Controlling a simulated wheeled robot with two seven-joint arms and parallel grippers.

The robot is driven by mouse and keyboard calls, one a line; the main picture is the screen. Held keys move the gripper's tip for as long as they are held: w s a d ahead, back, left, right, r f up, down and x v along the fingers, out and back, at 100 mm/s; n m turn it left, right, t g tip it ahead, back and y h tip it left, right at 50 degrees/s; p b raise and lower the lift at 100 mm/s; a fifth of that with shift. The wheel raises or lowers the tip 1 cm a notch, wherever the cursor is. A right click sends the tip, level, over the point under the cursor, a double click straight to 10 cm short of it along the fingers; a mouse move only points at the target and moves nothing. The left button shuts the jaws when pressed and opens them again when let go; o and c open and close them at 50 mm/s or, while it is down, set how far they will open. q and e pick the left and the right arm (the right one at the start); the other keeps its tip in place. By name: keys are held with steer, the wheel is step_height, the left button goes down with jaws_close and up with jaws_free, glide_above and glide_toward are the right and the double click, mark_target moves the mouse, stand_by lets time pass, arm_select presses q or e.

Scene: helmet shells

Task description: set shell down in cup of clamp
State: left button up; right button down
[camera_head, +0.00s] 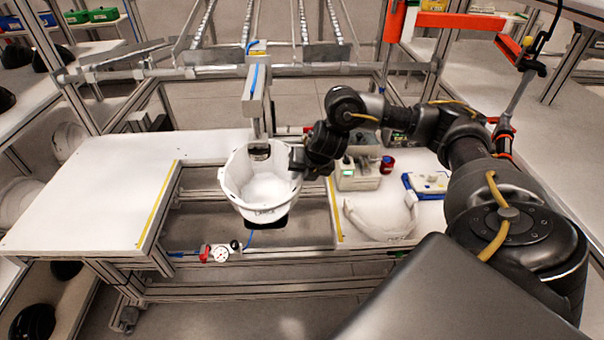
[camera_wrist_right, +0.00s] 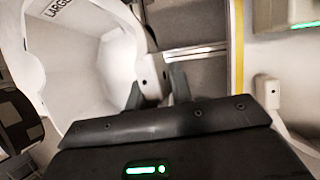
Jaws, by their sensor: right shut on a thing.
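The white helmet shell (camera_head: 262,190) is open side up in the gap between the two white table tops, at the clamp (camera_head: 257,105). The clamp's upright post stands behind it, and a metal head shows at the shell's back rim. A dark part, perhaps the cup (camera_head: 274,222), shows under the shell; whether they touch is unclear. My right gripper (camera_head: 297,160) is shut on the shell's right rim. In the right wrist view the fingers (camera_wrist_right: 158,88) straddle the rim of the shell (camera_wrist_right: 105,65). My left gripper is in neither view.
A grey-white box with a green display (camera_head: 357,172), a red cup (camera_head: 388,164), a blue-and-white device (camera_head: 426,184) and a white curved band (camera_head: 380,222) are on the right table top. A gauge with red fittings (camera_head: 220,253) is on the front rail. The left table top (camera_head: 90,200) is clear.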

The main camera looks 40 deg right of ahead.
steer(key=shift+f, duration=0.15)
steer(key=c, duration=1.1)
jaws_free()
steer(key=shift+c, duration=0.2)
steer(key=p+v, duration=0.3)
steer(key=v, duration=0.7)
steer(key=shift+s+r+p, duration=0.2)
steer(key=shift+r+p, duration=0.15)
steer(key=shift+p, duration=0.05)
steer(key=shift+r, duration=0.1)
